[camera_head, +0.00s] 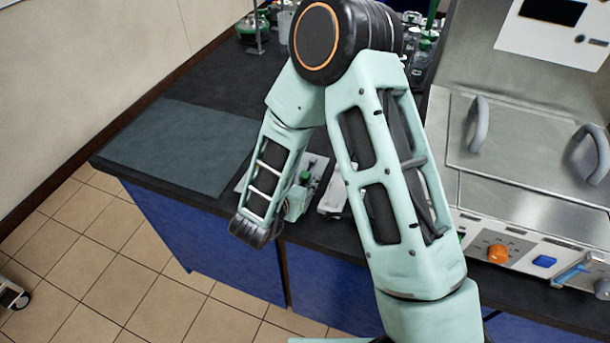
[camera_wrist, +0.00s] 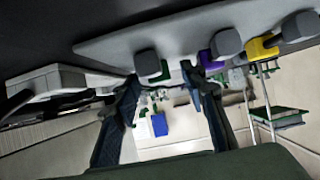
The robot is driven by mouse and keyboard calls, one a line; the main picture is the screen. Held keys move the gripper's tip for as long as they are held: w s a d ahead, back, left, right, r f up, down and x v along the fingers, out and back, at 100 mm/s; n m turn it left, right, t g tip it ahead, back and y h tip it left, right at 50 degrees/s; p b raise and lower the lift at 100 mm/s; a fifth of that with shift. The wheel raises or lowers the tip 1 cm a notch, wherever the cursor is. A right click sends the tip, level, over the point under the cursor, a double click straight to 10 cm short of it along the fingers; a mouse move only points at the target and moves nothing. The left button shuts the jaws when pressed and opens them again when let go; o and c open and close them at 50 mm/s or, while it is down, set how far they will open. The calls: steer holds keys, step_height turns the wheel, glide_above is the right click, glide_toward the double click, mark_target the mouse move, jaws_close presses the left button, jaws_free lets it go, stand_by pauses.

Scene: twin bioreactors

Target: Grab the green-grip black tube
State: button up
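In the wrist view, the tube with the green grip (camera_wrist: 165,69) has a black cap-like end (camera_wrist: 148,63). It sits at a light grey holder plate, with its lower part hidden. My gripper (camera_wrist: 160,75) has two dark fingers spread apart. The green-grip tube appears between their tips, with gaps at the sides; I cannot tell how deep it is between them. In the head view, a small green piece (camera_head: 305,176) shows at the holder beside my wrist. My fingers are mostly hidden there by my own arm.
The grey holder plate (camera_wrist: 110,45) also bears a purple-grip tube (camera_wrist: 206,58) and a yellow-grip tube (camera_wrist: 262,48), right of the green one. A white device (camera_wrist: 55,83) lies left. In the head view, a steel bath (camera_head: 530,190) stands right; a dark mat (camera_head: 180,145) lies left.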

steer(key=shift+w+f, duration=0.1)
steer(key=shift+w, duration=0.05)
jaws_close()
stand_by(0.4)
